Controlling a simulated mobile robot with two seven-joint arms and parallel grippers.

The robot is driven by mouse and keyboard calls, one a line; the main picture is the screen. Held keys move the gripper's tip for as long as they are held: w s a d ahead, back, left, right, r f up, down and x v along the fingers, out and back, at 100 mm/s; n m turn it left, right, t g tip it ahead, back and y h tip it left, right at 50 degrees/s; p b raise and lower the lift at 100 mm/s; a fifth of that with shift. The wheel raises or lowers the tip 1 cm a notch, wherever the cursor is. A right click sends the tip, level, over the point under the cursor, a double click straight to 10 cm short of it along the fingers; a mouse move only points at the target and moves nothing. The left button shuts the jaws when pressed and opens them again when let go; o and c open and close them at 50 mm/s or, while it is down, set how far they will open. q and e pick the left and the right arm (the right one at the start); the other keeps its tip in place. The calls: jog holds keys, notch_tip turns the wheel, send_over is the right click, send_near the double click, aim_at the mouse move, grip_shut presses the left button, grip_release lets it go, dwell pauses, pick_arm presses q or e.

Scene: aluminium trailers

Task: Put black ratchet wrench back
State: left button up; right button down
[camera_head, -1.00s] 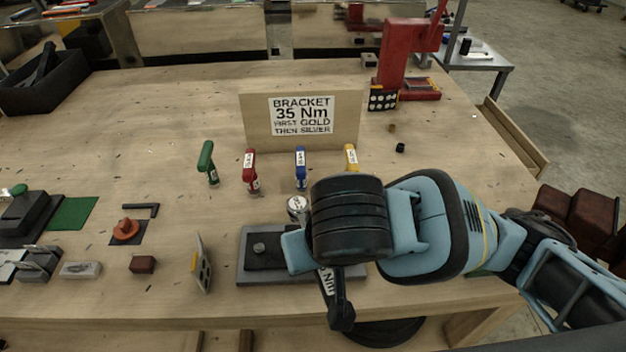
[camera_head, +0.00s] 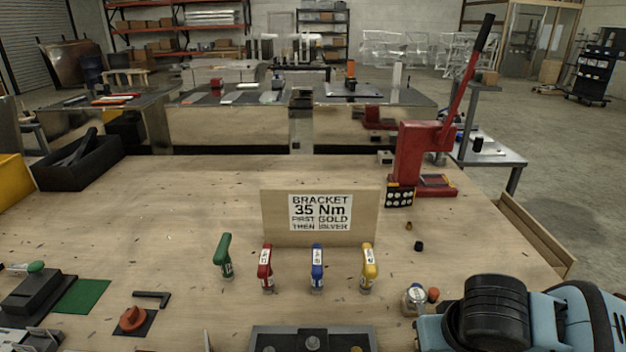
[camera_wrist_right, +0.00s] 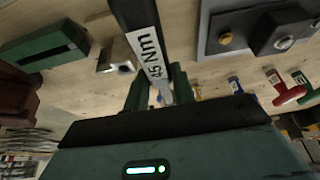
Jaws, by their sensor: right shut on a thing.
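The black ratchet wrench (camera_wrist_right: 140,22) with a white "45 Nm" label shows in the right wrist view. My right gripper (camera_wrist_right: 160,92) is shut on it, with a green finger on either side. In the head view my right arm (camera_head: 490,312) is at the lower right, and the wrench is hidden or out of frame there. My left gripper is not in view. A dark grey fixture (camera_head: 268,342) with a block and bolts stands at the bottom middle; it also shows at the upper right of the right wrist view (camera_wrist_right: 212,40), beside the wrench.
Green (camera_head: 223,255), red (camera_head: 266,268), blue (camera_head: 317,268) and yellow (camera_head: 369,266) handled tools stand in a row before the bracket sign (camera_head: 320,215). A small jar (camera_head: 413,299) is near my right arm. A red press (camera_head: 420,155) stands behind. The table's middle left is mostly clear.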

jog(key=shift+w+d, duration=0.1)
jog(key=shift+d, duration=0.4)
jog(key=shift+a, duration=0.15)
dwell(1.4)
jog(key=a, duration=1.4)
jog(key=shift+a, duration=0.1)
